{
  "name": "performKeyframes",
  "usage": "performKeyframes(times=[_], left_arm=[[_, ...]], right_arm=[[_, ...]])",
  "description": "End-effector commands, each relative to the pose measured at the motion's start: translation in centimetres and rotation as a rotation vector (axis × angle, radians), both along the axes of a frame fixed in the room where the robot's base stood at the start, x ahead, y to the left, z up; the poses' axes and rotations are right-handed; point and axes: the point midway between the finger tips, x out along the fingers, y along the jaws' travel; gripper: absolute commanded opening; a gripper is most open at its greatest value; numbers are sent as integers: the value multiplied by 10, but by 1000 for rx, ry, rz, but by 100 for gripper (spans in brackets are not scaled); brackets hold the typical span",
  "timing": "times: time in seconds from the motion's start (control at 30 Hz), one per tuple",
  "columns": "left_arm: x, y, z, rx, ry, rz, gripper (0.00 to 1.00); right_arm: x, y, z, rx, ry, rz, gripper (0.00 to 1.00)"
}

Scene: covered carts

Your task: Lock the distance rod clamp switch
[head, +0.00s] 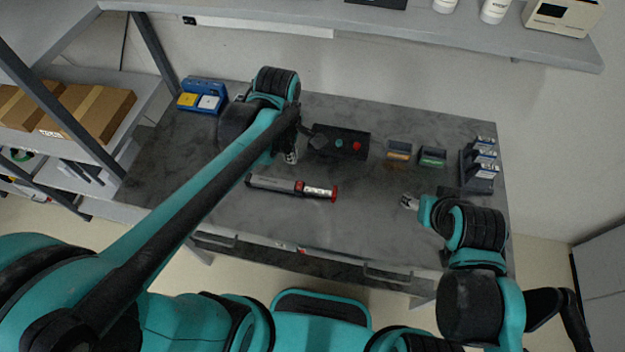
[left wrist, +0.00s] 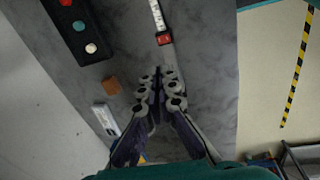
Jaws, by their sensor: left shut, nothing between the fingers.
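The distance rod (head: 272,184) lies on the dark table, with a grey body, a red band (head: 299,187), a white marked section and a red end. In the left wrist view the red band (left wrist: 164,38) and the white marked section (left wrist: 157,14) are ahead of the fingers. I cannot tell the clamp switch's position. My left gripper (head: 291,156) is shut and empty, behind the rod in the head view; its closed fingertips (left wrist: 160,78) cover part of the rod's grey body in the left wrist view. My right gripper (head: 407,202) is apart from the rod, at right; its opening is too small to judge.
A black button box (head: 325,151) stands behind the rod, near my left gripper. Small trays (head: 432,157) and a rack (head: 480,170) stand at the right. A blue holder (head: 203,96) is at the back left. The table between rod and right gripper is clear.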

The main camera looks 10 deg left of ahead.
Motion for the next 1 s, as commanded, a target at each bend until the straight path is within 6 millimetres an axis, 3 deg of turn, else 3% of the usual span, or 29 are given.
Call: performKeyframes(times=[0.17,0.57,0.77,1.0], left_arm=[[5,-3,0,-9,28,90,0],[5,-3,-5,-10,29,94,0],[9,-3,-33,-10,29,94,0],[15,-3,-86,-10,29,93,0]], right_arm=[[0,0,4,0,0,0,55],[0,0,2,0,0,0,55],[0,0,-8,0,0,0,55],[0,0,-27,0,0,0,55]])
